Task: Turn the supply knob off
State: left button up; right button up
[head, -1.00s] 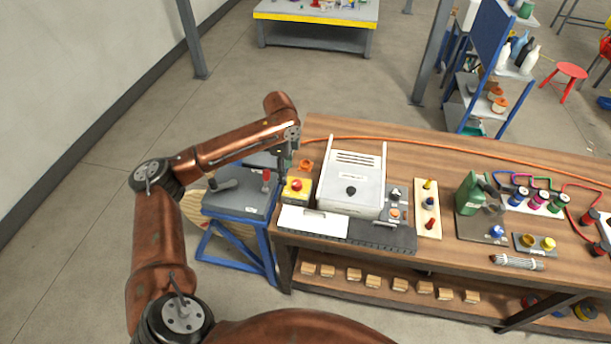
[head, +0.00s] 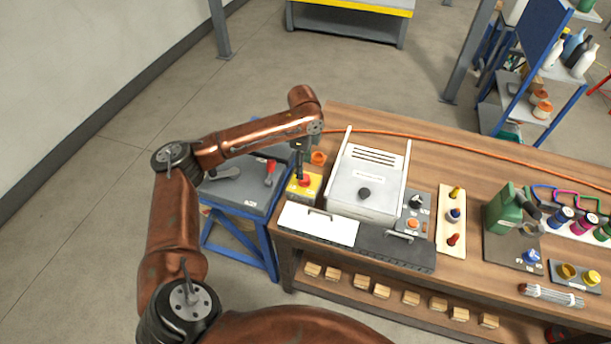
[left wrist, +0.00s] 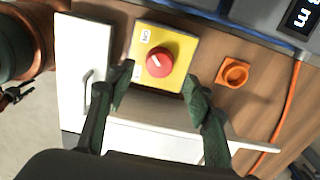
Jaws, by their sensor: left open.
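A red knob (head: 304,181) with a white pointer mark sits on a yellow box (head: 313,190) at the left end of the wooden bench. The left wrist view shows the red knob (left wrist: 158,60) with small white labels beside it; one reads ON, and the pointer lies toward the upper left. My left gripper (head: 300,174) is above the box. In the left wrist view my left gripper (left wrist: 158,82) is open, its dark fingers on either side of the knob, with gaps visible. My right gripper is not in view.
A white machine (head: 366,185) with a black knob stands right of the box. A white flap (head: 318,225) lies in front. An orange socket (left wrist: 234,73) and orange hose (left wrist: 287,105) are close by. A grey-topped blue stand (head: 237,189) is at the left.

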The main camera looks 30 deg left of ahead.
aim_at(305, 177)
pick_arm(q)
notch_tip(305, 177, down, 6)
jog(key=shift+d+b, duration=0.15)
jog(key=shift+b, duration=0.25)
jog(key=c, duration=1.2)
